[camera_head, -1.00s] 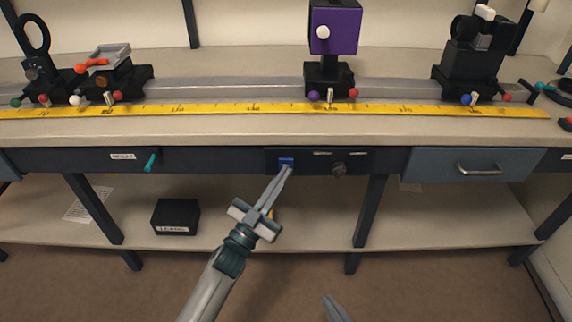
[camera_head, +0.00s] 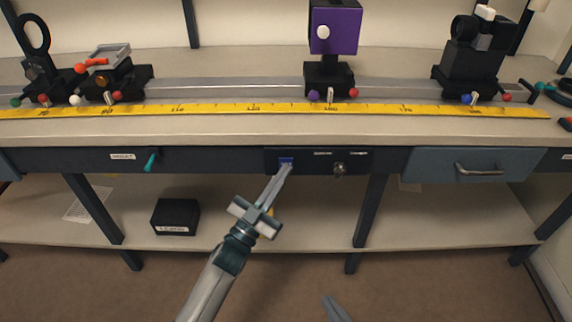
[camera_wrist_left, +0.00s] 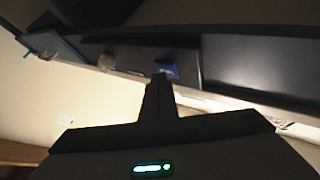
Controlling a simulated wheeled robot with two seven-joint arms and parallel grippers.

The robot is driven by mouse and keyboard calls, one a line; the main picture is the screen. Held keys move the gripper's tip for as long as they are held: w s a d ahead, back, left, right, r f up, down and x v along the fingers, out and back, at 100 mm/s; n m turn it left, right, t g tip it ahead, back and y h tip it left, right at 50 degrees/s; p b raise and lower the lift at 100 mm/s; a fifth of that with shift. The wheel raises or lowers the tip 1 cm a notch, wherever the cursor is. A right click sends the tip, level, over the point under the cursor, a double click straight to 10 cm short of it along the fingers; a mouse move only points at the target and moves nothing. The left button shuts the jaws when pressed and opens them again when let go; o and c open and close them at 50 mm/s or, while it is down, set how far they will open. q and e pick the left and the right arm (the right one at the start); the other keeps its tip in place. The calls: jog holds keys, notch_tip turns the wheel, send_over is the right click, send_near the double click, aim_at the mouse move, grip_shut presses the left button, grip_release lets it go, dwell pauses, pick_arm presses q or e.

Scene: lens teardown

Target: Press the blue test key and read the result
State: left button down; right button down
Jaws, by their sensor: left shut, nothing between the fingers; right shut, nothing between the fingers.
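The blue test key (camera_head: 286,161) sits on the dark panel (camera_head: 312,168) at the front edge of the bench. It also shows as a blue square in the left wrist view (camera_wrist_left: 167,71). My left gripper (camera_head: 287,169) is shut and empty, its tips at the lower part of the key. I cannot tell whether the tips touch the key. In the left wrist view the shut fingers (camera_wrist_left: 161,80) end just beside it. My right gripper (camera_head: 337,309) shows only as a fingertip part at the bottom edge. I see no readable result on the panel.
A drawer handle (camera_head: 479,171) is further right, and a teal lever (camera_head: 151,161) is left. A yellow ruler (camera_head: 230,108) and carriages on a rail stand above. A black box (camera_head: 175,216) lies on the lower shelf.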

pick_arm(q)
jog(key=shift+s, duration=0.1)
jog(key=shift+s+p, duration=0.5)
jog(key=shift+s, duration=0.2)
jog(key=shift+s, duration=0.15)
jog(key=s+p, duration=0.2)
jog(key=s, duration=0.2)
jog(key=shift+s, duration=0.4)
dwell(0.9)
